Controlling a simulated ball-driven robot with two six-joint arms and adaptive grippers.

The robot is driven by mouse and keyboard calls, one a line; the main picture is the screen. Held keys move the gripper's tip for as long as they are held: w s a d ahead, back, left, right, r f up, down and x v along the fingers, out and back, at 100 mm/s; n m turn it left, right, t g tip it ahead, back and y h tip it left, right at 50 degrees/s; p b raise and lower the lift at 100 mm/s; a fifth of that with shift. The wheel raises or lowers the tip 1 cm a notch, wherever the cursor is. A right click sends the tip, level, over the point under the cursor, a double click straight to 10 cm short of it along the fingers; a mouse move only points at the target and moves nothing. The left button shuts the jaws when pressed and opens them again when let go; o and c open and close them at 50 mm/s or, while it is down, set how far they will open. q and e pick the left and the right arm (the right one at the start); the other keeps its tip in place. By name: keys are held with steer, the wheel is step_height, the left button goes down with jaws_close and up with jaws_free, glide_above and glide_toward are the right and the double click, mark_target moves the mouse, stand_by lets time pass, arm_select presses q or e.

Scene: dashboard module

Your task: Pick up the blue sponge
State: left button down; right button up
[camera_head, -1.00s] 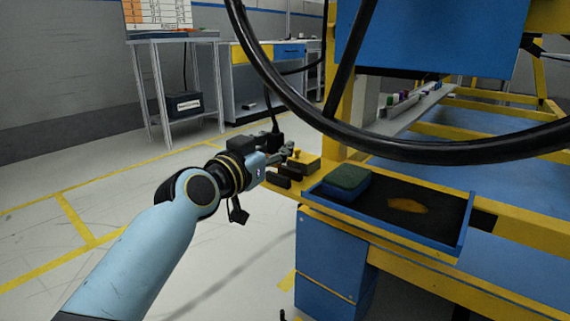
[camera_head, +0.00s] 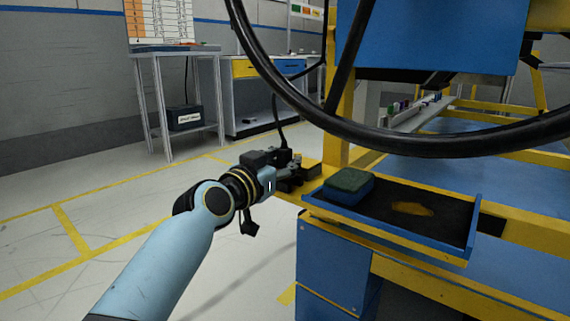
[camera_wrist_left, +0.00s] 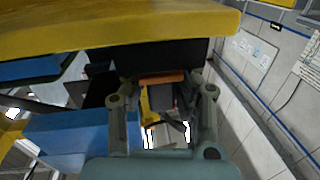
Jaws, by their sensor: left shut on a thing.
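The blue sponge (camera_head: 345,188), with a dark green top, lies at the left end of the tray (camera_head: 432,251) in the head view. My left gripper (camera_head: 297,174) is left of the sponge and apart from it, at the yellow ledge beside the tray. In the left wrist view, its fingers (camera_wrist_left: 162,92) are either side of a dark block (camera_wrist_left: 165,58) with an orange strip, under a yellow beam. It is shut on this block, though the exact contact is hard to see. I cannot pick out the sponge in the wrist view. My right gripper is not in view.
A black steering wheel (camera_head: 400,149) arches across the front, above the tray. An orange-yellow patch (camera_head: 412,208) lies on the tray floor. The yellow frame post (camera_head: 336,145) stands just behind the ledge. Open floor lies to the left.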

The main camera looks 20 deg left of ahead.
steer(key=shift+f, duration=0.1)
arm_select(q)
steer(key=shift+f+b, duration=0.5)
steer(key=shift+f, duration=0.05)
steer(key=c, duration=1.1)
jaws_free()
steer(key=shift+r, duration=0.15)
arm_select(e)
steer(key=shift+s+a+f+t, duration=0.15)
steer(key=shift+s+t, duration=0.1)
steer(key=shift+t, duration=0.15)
arm_select(q)
steer(key=shift+o, duration=0.2)
steer(key=shift+r+p, duration=0.55)
steer(key=p+v, duration=0.1)
steer(key=v, duration=1.1)
steer(key=shift+f, duration=0.2)
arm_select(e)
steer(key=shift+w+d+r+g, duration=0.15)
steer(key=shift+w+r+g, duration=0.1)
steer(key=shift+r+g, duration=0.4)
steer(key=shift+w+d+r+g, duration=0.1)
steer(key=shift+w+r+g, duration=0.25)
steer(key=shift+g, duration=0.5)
